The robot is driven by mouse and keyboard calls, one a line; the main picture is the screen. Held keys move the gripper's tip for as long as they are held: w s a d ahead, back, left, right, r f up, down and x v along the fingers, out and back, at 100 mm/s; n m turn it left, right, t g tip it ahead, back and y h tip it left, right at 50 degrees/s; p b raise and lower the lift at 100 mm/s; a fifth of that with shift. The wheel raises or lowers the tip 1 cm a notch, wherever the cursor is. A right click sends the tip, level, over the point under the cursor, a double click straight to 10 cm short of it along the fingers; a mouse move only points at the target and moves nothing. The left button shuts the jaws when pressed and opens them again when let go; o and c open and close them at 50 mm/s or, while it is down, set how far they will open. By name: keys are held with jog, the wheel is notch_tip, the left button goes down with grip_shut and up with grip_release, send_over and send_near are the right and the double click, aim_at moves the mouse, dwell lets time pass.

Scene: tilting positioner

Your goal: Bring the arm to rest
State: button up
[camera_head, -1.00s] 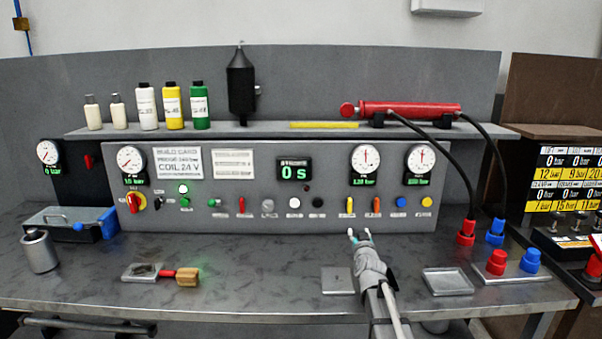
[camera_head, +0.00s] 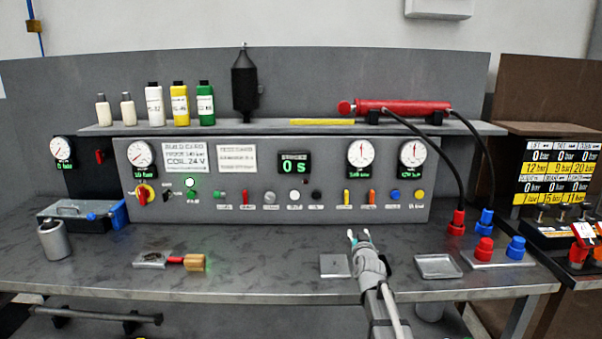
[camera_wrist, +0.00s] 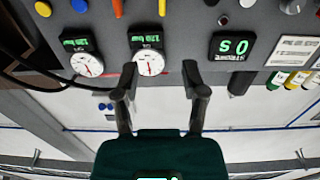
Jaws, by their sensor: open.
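My gripper (camera_head: 359,235) is above the front right part of the grey bench (camera_head: 230,270), before the control panel (camera_head: 330,213). It is empty, and its two fingers stand apart. In the wrist view the fingers of my gripper (camera_wrist: 158,82) also show apart with nothing between them. Past them that view shows the panel with its gauges (camera_wrist: 149,62) and the "0 s" display (camera_wrist: 234,46), upside down. My arm comes in from the bottom edge of the head view.
A flat grey plate (camera_head: 334,266) lies just left of my arm and a shallow tray (camera_head: 438,266) to its right. Red and blue caps (camera_head: 484,249) stand farther right. A fitting with a brass end (camera_head: 194,262) lies at left. The bench between is clear.

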jog(key=s+a+f+g+y+p, duration=0.1)
jog(key=s+f+g, duration=0.1)
jog(key=s+a+f+n+g+y, duration=0.1)
jog(key=s+f+g, duration=0.1)
jog(key=s, duration=0.1)
jog(key=s+a+f+g+p, duration=0.1)
jog(key=s+a+f, duration=0.1)
jog(key=s, duration=0.1)
jog(key=shift+s+n+g+y+p, duration=0.1)
jog(key=shift+n+g+y+p, duration=0.2)
jog(key=shift+g+y+p, duration=0.1)
jog(key=s+d+f+g+h+p, duration=0.1)
jog(key=s+g, duration=0.5)
jog(key=s, duration=0.6)
jog(key=s+d+f+m+g+h+p, duration=0.1)
jog(key=s+f+g+p, duration=0.2)
jog(key=s, duration=1)
jog(key=f+g, duration=0.1)
jog(key=g, duration=0.2)
jog(key=shift+s+d+f+m, duration=0.15)
jog(key=shift+s+d+m, duration=0.05)
jog(key=shift+m, duration=0.1)
